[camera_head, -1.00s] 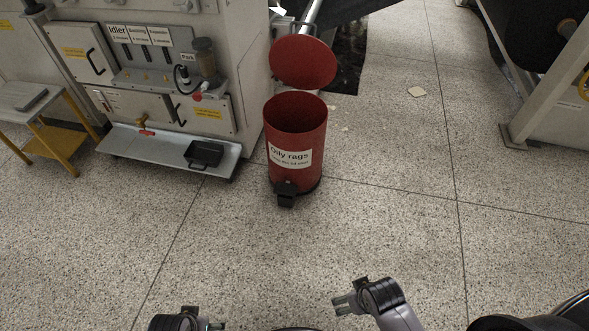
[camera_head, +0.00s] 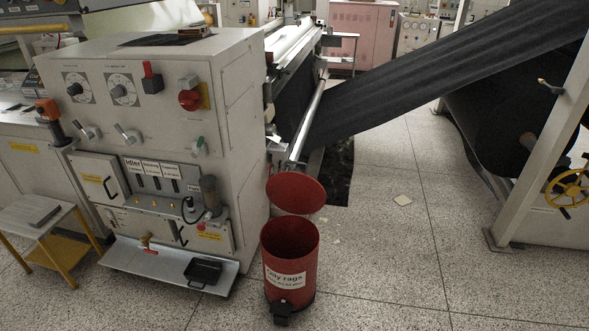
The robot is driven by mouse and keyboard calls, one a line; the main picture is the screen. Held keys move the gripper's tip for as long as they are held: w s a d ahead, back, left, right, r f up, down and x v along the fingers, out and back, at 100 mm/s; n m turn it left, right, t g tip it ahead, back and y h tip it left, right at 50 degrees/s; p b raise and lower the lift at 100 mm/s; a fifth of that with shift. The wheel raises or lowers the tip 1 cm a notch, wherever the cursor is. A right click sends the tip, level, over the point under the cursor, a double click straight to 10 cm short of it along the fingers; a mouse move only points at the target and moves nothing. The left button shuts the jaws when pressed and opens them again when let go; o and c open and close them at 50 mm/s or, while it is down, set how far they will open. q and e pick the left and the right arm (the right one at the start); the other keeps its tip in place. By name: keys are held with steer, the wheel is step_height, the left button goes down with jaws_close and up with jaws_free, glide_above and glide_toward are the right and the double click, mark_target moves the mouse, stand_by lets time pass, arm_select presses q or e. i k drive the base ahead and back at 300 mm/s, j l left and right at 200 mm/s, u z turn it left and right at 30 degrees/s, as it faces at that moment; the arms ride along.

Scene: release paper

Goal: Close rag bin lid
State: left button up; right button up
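The red rag bin (camera_head: 290,256) stands upright on the floor, with a white "Oily rags" label on its front and a black pedal at its base. Its round red lid (camera_head: 295,193) is open, tilted up at the back of the bin. The bin's open mouth faces up, and its inside looks dark. Neither of my grippers shows in the head view now.
A grey machine cabinet (camera_head: 165,110) with knobs and a low tray (camera_head: 165,268) stands left of the bin. Dark sheet material (camera_head: 420,85) stretches across the back right to a roll frame (camera_head: 545,130).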

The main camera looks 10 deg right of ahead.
mark_target(293, 193)
steer(key=i+l+u, duration=0.1)
steer(key=i+l, duration=0.15)
steer(key=i+l+u, duration=0.1)
steer(key=i+l, duration=0.15)
steer(key=l, duration=0.2)
steer(key=i+l+u, duration=0.1)
steer(key=l, duration=0.3)
steer(key=i+l+u, duration=0.15)
steer(key=i+l, duration=0.2)
steer(key=i+l+u, duration=0.1)
steer(key=l, duration=0.35)
steer(key=i, duration=0.05)
